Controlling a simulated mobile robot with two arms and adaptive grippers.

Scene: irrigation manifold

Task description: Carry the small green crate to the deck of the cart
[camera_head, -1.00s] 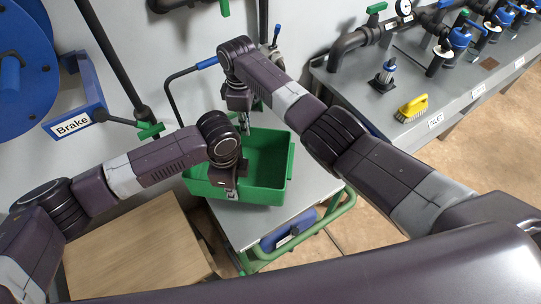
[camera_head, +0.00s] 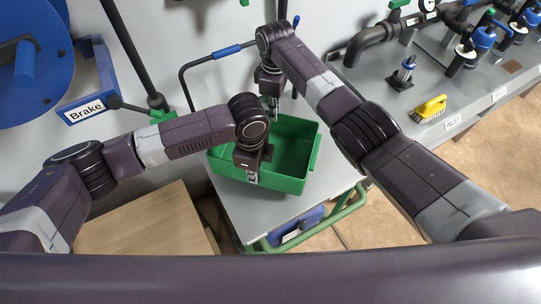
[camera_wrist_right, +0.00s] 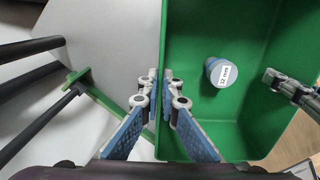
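The small green crate (camera_head: 292,184) is over the grey deck of the cart (camera_head: 232,206); I cannot tell whether its base touches the deck. It looks about level. My right gripper (camera_head: 272,104) is at the crate's far wall; in the right wrist view its fingertips (camera_wrist_right: 160,78) are close together on either side of that wall. My left gripper (camera_head: 252,178) is at the near wall, and its fingers (camera_wrist_right: 290,84) show on the opposite wall in the right wrist view. A blue-grey cylinder with a white label (camera_wrist_right: 221,72) is inside the crate.
The cart has a green rail (camera_head: 335,217) at its right. A wooden box top (camera_head: 150,222) is at the left. A grey bench (camera_head: 385,105) with pipes, valves and a yellow brush (camera_head: 431,108) is at the right. A wall pipe with a green handle (camera_head: 162,116) stands behind.

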